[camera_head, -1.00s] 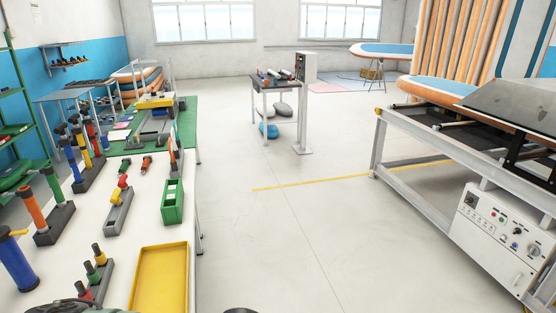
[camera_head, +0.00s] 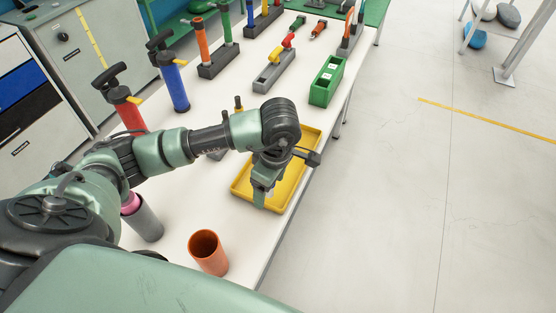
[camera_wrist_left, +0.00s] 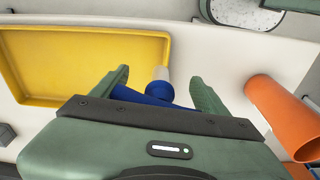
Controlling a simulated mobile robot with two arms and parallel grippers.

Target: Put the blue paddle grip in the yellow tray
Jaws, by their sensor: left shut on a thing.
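The blue paddle grip (camera_wrist_left: 158,90) has a pale end and sits between the fingers of my left gripper in the left wrist view; the gripper is shut on it. In the head view my left gripper (camera_head: 262,195) points down over the near part of the yellow tray (camera_head: 292,188), and the grip is hidden there. In the left wrist view the tray (camera_wrist_left: 80,65) lies to the left of the fingers, its visible floor empty. I cannot tell the grip's height above it. My right gripper is not in view.
An orange cup (camera_head: 208,252) stands on the white table (camera_head: 185,215) near the tray. A grey cylinder (camera_head: 146,222) with a pink top stands left of it. A green box (camera_head: 326,82) and a grey holder (camera_head: 273,73) stand beyond. Clear floor lies right.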

